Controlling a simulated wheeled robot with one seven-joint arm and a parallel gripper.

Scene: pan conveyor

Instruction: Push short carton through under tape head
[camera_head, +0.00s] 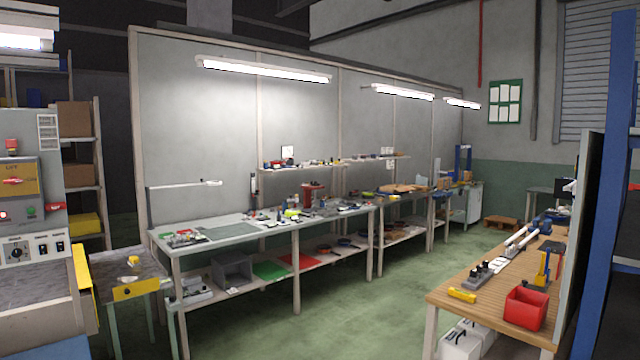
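At the far end of the row of benches stands a blue upright frame (458,149); it may be the taping machine, but it is too small to make out a tape head. A small brown box (467,176) shows at the frame, and another brown block (443,183) shows just left of it. I cannot tell whether either is the short carton. My gripper is not in view.
A long workbench (225,233) cluttered with tools runs along the grey partition. A wooden bench (480,298) with a red bin (526,308) stands at right. A control panel (30,210) is at left. Green floor (345,310) lies clear between; a pallet (499,221) lies far back.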

